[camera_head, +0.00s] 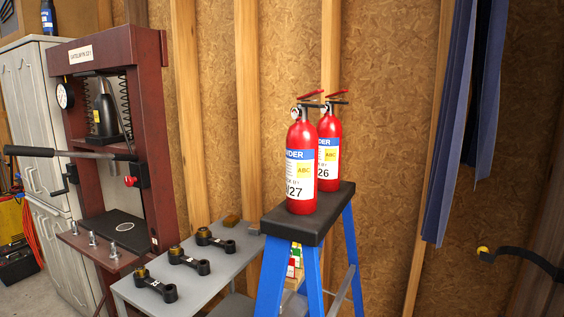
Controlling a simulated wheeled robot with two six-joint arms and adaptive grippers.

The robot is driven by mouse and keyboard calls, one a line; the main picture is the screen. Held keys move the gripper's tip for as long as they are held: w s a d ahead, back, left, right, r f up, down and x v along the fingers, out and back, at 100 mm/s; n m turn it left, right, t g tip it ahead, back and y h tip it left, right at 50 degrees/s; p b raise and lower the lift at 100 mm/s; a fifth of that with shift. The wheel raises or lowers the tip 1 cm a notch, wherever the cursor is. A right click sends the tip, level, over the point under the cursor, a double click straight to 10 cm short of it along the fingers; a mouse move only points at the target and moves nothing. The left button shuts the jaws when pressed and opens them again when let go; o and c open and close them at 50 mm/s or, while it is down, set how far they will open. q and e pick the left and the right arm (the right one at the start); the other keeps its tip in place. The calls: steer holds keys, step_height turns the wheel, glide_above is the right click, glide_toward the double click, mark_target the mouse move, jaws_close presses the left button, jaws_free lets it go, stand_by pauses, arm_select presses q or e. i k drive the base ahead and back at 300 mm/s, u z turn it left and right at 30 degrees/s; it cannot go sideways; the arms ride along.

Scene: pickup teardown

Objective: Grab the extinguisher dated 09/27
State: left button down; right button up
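Two red fire extinguishers stand upright on the black top (310,216) of a blue stepladder. The nearer extinguisher (300,150) has a white label whose visible date part ends in "/27". The other extinguisher (329,130) stands behind it to the right, partly hidden by it. Its label ends in "26". The first part of each date is cut off by the curve of the bottle or hidden. Neither of my grippers is in view.
A grey bench (220,265) with several black connecting rods stands left of the ladder. A dark red shop press (152,140) stands further left. Blue cloth (462,110) hangs at the right. A black hooked bar (525,256) is at the lower right.

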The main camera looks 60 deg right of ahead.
mark_target(302, 140)
steer(key=i, duration=1.3)
steer(key=z, duration=2)
